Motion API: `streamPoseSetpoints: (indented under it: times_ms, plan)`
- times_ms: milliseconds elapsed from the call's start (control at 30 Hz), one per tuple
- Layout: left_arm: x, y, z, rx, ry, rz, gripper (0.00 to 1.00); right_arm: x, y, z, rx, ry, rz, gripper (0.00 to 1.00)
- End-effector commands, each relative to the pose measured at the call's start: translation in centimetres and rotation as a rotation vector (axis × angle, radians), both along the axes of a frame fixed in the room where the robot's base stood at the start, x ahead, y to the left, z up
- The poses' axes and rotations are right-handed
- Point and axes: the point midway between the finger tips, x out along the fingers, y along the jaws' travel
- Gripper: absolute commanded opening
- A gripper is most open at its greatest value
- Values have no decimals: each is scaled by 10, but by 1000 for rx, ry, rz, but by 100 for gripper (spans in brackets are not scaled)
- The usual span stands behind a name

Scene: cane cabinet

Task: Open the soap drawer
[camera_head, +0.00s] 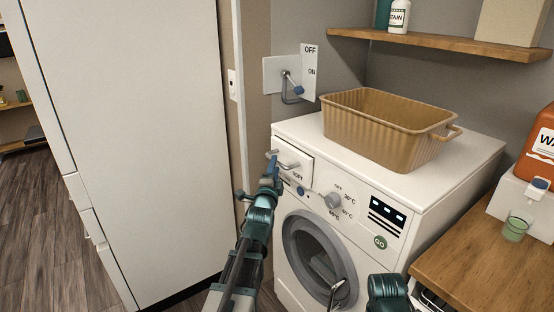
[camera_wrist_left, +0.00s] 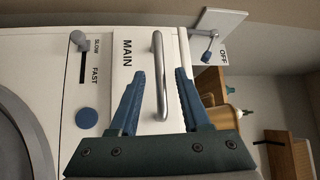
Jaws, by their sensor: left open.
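The soap drawer (camera_head: 305,171) is a white front at the upper left of the washing machine (camera_head: 376,202). It looks shut. In the left wrist view the drawer front (camera_wrist_left: 125,72) reads MAIN and carries a silver bar handle (camera_wrist_left: 161,90). My left gripper (camera_head: 274,160) is at the drawer's handle. In the left wrist view its blue fingers (camera_wrist_left: 159,76) are open, one on each side of the bar, with visible gaps to it. Part of my right arm shows at the bottom of the head view, but its fingers do not.
A tan basket (camera_head: 376,136) stands on the machine. The knob (camera_head: 333,200) and round door (camera_head: 313,255) are below and right of the drawer. A tall white cabinet (camera_head: 130,130) stands left, and an OFF/ON lever (camera_head: 297,88) is on the wall behind.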

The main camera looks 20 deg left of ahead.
Motion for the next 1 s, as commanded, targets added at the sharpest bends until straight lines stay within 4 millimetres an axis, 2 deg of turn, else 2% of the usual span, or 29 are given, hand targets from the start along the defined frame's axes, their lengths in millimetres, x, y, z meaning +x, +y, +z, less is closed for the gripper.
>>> streamPoseSetpoints:
  times_ms: [33,200,633,900,1000]
  plan:
    - [9,2,2,0,0,0,47,0,0,2,0,0,0,0]
    - [21,5,4,0,0,2,47,0,0,4,0,0,0,0]
    - [24,6,4,0,0,3,47,0,0,4,0,0,0,0]
    - [24,6,4,0,0,3,0,0,0,4,0,0,0,0]
    - [24,6,4,0,0,3,0,0,0,4,0,0,0,0]
